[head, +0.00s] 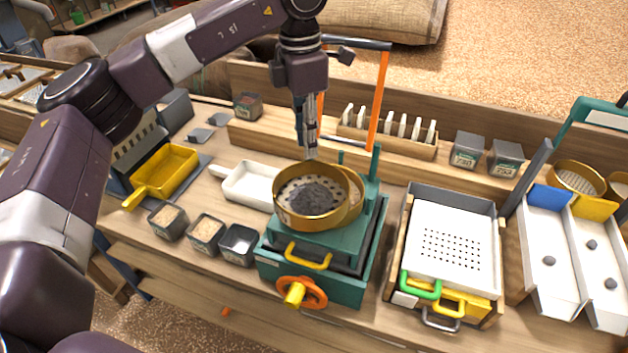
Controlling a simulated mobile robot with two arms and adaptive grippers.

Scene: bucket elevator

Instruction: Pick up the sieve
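A round brass-coloured sieve (284,211) holds a heap of dark grey grains over its perforated bottom. It sits above the green machine (345,246), offset to the left of another brass ring (356,197) that shows partly behind it. My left gripper (311,154) points down at the sieve's far rim, its fingertips at or very near the rim. The fingers are seen nearly edge-on, so I cannot tell whether they are closed on it. My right gripper is not in view.
A white scoop tray (250,184), a yellow tray (168,172) and small grey bins (206,232) stand left of the machine. A rack of white plates (388,132) is behind. A white perforated tray (453,250) and white chutes (548,262) stand to the right.

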